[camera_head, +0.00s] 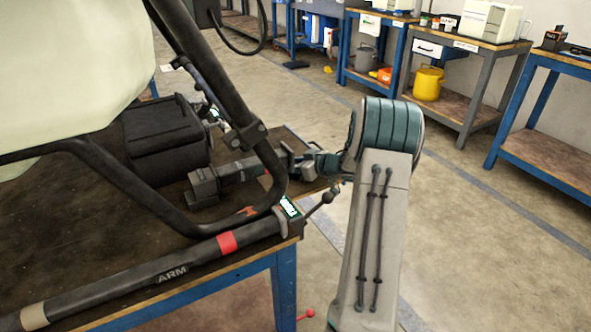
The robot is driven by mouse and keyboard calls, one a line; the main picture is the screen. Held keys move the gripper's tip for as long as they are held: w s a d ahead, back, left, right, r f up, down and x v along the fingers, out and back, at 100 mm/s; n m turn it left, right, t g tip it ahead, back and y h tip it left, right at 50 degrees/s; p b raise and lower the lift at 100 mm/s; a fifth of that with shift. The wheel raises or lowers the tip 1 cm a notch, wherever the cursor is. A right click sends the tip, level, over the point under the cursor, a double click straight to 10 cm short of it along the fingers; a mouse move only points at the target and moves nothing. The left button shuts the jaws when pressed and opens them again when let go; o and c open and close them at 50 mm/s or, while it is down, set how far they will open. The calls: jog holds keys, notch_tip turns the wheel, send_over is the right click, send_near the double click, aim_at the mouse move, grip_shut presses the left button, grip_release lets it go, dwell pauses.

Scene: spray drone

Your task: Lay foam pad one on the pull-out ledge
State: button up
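I cannot make out foam pad one in this view. A brown board (283,134) juts out at the right side of the workbench, partly behind my arm and a black tube; it looks like the pull-out ledge. My arm comes up from the bottom right, bends at a teal joint and reaches left over this board. My gripper seems to be at the arm's far end, among dark parts above the bench. I cannot pick out its fingers or whether they hold anything.
The drone's black tube frame (110,172) and pale tank (70,65) cover much of the workbench (75,215). A black box-like part (165,140) sits behind the frame. A black boom (165,276) lies along the front edge.

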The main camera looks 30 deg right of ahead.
jog(key=shift+f, duration=0.1)
jog(key=o, duration=1)
jog(key=shift+c, duration=0.2)
jog(key=p+v, duration=0.2)
jog(key=v, duration=0.4)
jog(key=p+v, duration=0.2)
jog(key=v, duration=0.4)
jog(key=shift+r, duration=0.25)
